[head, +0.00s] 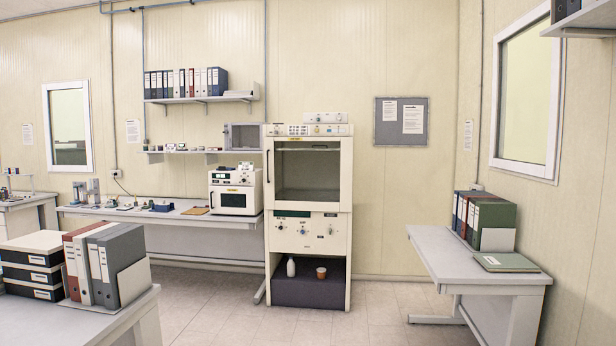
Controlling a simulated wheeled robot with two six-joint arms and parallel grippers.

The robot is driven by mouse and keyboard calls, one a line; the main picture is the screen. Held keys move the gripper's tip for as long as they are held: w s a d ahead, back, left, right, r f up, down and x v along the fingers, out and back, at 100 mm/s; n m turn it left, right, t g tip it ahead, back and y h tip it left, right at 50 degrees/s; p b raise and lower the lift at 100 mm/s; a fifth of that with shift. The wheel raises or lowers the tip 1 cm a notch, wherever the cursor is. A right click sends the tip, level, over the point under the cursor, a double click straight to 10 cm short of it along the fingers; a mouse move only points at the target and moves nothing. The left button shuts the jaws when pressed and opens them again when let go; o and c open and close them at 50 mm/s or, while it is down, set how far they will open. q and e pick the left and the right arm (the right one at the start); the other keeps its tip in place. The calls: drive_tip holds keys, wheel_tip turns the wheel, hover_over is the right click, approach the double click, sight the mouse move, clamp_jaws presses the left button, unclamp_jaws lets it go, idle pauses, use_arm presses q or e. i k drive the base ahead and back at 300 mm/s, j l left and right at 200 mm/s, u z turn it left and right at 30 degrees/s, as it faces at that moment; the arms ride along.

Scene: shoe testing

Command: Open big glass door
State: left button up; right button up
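A tall cream test cabinet stands against the back wall near the middle of the head view. Its big glass door (308,172) is a dark pane in a cream frame and looks shut. A dark vertical handle (268,166) runs along the door's left side. Below the door is a control panel (307,234) with several knobs. Neither of my grippers shows in the head view.
A desk with binders (104,262) stands at the front left. A long bench (180,216) with a small white oven (235,190) adjoins the cabinet's left. A side table (450,255) stands at the right. The tiled floor (300,328) before the cabinet is clear.

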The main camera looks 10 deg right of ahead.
sight(345, 205)
drive_tip(key=i+z, duration=0.2)
drive_tip(key=i, duration=6.6)
drive_tip(key=i+j+u, duration=0.1)
drive_tip(key=u, duration=0.3)
